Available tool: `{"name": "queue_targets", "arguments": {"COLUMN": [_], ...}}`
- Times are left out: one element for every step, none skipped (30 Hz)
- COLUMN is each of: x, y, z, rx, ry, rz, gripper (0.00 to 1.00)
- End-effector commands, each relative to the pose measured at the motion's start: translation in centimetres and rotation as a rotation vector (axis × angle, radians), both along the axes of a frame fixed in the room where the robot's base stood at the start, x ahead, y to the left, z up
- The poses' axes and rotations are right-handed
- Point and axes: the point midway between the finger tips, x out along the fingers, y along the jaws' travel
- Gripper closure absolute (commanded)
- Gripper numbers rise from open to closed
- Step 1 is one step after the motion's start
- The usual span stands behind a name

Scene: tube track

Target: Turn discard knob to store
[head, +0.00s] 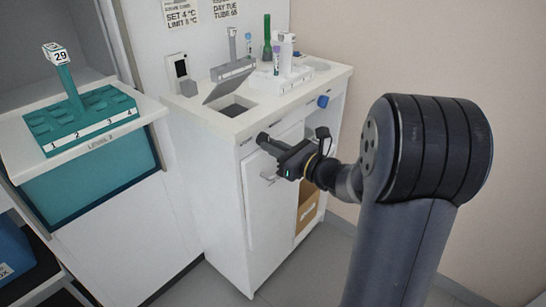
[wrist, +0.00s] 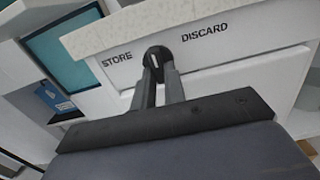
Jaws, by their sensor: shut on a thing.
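The discard knob (wrist: 154,60) is dark and round with a pale pointer mark. It sits on the white cabinet front just under the counter edge, between the printed words STORE (wrist: 117,58) at left and DISCARD (wrist: 205,32) at right. The mark stands roughly upright in the wrist view; I cannot tell exactly which word it points at. My gripper (wrist: 161,78) is shut on the knob, with its two fingers reaching up to it. In the head view my gripper (head: 271,143) is at the cabinet's upper front, and its fingers and the knob are hard to separate.
The white counter (head: 215,121) has an open lid (head: 226,86) over a dark opening and a white rack (head: 283,80) with tubes. A blue knob (head: 323,101) is further right. A teal rack (head: 80,122) with a block marked 29 stands at left. Cabinet handle (head: 269,178) is below my gripper.

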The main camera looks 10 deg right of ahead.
Motion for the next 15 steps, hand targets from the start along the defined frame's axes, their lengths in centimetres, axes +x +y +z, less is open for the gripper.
{"name": "queue_targets", "arguments": {"x": [0.01,0.03,0.04,0.04,0.05,0.07,0.09,0.1,0.1,0.11,0.12,0.13,0.14,0.16,0.16], "y": [-0.05,-0.07,-0.09,-0.1,-0.12,-0.14,-0.15,-0.17,-0.18,-0.19,-0.21,-0.23,-0.25,-0.25,-0.26], "z": [-0.53,-0.52,-0.56,-0.57,-0.57,-0.58,-0.57,-0.53,-0.53,-0.55,-0.56,-0.51,-0.48,-0.47,-0.46], "rx": [-0.036,-0.059,-0.09,-0.113,-0.136,-0.167,-0.19,-0.213,-0.242,-0.265,-0.286,-0.314,-0.334,-0.355,-0.379], "ry": [-0.03,-0.047,-0.069,-0.084,-0.102,-0.124,-0.14,-0.158,-0.179,-0.195,-0.209,-0.231,-0.245,-0.26,-0.278], "rz": [-0.001,-0.001,-0.001,-0.001,-0.001,-0.001,-0.001,-0.001,-0.001,-0.001,-0.001,-0.002,-0.001,-0.001,0.0], "gripper": [1.0,1.0,1.0,1.0,1.0,1.0,1.0,1.0,1.0,1.0,1.0,1.0,1.0,1.0,1.0]}}
